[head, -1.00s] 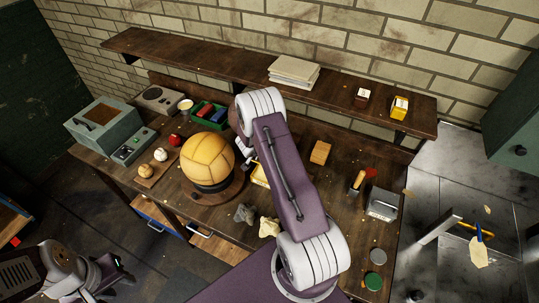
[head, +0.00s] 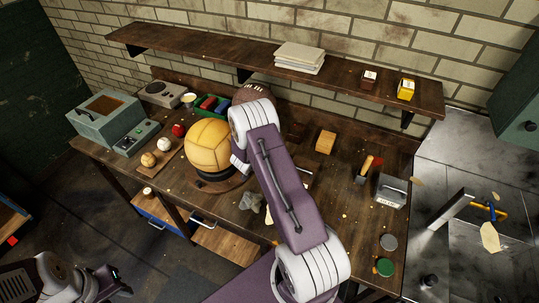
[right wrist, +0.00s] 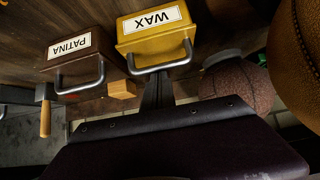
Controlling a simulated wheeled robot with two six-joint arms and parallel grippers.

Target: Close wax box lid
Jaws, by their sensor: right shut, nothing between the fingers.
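The yellow wax box, labelled WAX (right wrist: 155,27), shows upside down in the right wrist view. A metal handle curves from its near face. No opening into it shows from this angle. In the head view my right arm hides it. My right gripper (right wrist: 157,90) is shut and empty, a dark narrow shape just below the wax box in the right wrist view; whether it touches the box I cannot tell. In the head view it is behind my arm. My left gripper (head: 112,287) is at the lower left, off the bench, its fingers too unclear to read.
A brown PATINA box (right wrist: 77,52) stands beside the wax box. A wooden block (head: 325,141) and grey box (head: 391,190) lie right. A shelf (head: 200,52) runs behind.

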